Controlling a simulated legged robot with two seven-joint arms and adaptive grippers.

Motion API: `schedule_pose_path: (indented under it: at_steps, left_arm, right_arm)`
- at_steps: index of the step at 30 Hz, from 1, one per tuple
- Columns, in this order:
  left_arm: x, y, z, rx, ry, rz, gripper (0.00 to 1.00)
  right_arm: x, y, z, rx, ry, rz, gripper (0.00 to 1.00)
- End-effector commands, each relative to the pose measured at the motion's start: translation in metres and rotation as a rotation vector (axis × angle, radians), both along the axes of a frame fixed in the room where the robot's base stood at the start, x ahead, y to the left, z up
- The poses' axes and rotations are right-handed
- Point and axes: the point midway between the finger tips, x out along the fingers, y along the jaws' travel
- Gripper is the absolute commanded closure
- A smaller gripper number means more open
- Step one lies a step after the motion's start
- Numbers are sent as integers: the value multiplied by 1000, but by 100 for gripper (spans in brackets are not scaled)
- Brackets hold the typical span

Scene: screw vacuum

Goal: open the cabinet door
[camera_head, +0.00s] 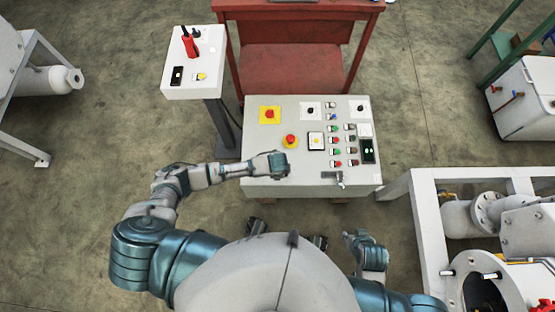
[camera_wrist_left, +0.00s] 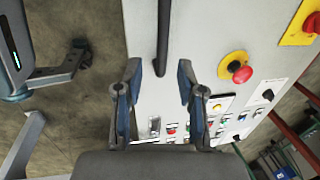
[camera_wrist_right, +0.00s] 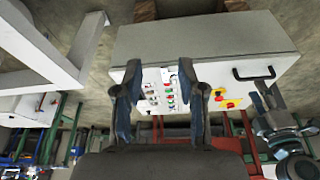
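The cabinet (camera_head: 258,185) is a light grey box with a panel of buttons and switches, and no gap shows at its door. A black bar handle (camera_wrist_left: 163,35) is on its face in the left wrist view; it also shows in the right wrist view (camera_wrist_right: 253,73). My left gripper (camera_head: 275,163) is at the cabinet's near left part. Its fingers (camera_wrist_left: 159,78) are open, with the handle's end in line between the tips; contact cannot be told. My right gripper (camera_head: 370,248) is low in front of the cabinet. Its fingers (camera_wrist_right: 161,70) are open and empty.
A white pedestal (camera_head: 190,85) with a red tool stands at the back left. A red bench (camera_head: 290,70) is behind the cabinet. A white frame with pipes (camera_head: 430,230) stands at the right, near my right arm.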

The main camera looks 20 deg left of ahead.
Motion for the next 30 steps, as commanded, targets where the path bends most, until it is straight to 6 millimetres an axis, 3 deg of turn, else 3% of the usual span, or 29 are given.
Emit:
schedule_pose_path:
  at_steps: [3, 9, 20, 25, 30]
  left_arm:
    - [3, 5, -21, -1, 3, 1, 61]
    - [6, 8, -36, -4, 2, 1, 61]
    - [8, 3, -38, 3, 0, 1, 61]
    - [7, 5, -38, 0, 0, 1, 99]
    - [7, 6, -39, -4, 1, 0, 100]
  right_arm:
    - [23, 10, 1, 23, -111, 5, 60]
    - [48, 21, 8, 49, -234, 11, 60]
    - [55, 17, 9, 64, -271, 13, 60]
    - [55, 20, 9, 60, -267, 13, 60]
    - [55, 20, 9, 60, -266, 14, 60]
